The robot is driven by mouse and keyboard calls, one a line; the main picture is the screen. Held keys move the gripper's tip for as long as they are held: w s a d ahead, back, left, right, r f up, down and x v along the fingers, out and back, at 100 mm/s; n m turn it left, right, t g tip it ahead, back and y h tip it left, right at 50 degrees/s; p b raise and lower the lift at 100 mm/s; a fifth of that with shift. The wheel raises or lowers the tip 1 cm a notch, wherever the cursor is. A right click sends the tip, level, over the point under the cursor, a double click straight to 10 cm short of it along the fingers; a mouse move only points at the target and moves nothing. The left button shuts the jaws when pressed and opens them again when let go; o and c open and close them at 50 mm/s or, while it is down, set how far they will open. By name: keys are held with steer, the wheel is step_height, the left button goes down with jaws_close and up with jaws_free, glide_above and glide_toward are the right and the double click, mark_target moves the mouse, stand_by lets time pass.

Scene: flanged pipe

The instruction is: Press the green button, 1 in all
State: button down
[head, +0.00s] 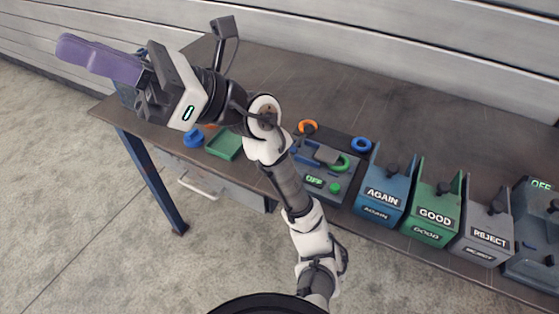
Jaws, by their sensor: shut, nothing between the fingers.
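The green button (335,187) is a small round disc on the front of a grey box (312,197), right of its label reading OFF. The box stands on the table near the front edge, just right of my forearm. My gripper (68,46) is at the upper left, raised high and far to the left of the button. It points left, and its purple fingers look closed together with nothing between them. My arm hides part of the grey box's left side.
Blue, green and grey bins labelled AGAIN (381,195), GOOD (434,217) and REJECT (489,238) stand right of the box. A dark unit (533,235) is at the far right. A green tray (224,145) lies left. The table's back (400,110) is clear.

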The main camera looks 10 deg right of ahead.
steer(key=w+d+f+m+t+h+p, duration=0.25)
steer(key=w+d+f+t+h, duration=0.7)
steer(key=d+t, duration=0.55)
steer(key=s+d+f+m+t+h, duration=0.1)
steer(key=s+d+f+m+h, duration=0.1)
steer(key=d+f+h, duration=0.7)
steer(key=d+f+m, duration=0.1)
steer(key=d+f, duration=0.4)
steer(key=d, duration=0.2)
steer(key=shift+d+f+t, duration=0.2)
steer(key=shift+d+t, duration=0.1)
steer(key=shift+d, duration=0.1)
steer(key=shift+f, duration=0.15)
steer(key=b, duration=0.4)
glide_above(335, 189)
steer(key=d, duration=0.1)
step_height(335, 189, down, 7)
steer(key=shift+s+f, duration=0.1)
steer(key=shift+s, duration=0.05)
steer(key=shift+f+b, duration=0.7)
steer(key=shift+b, duration=0.5)
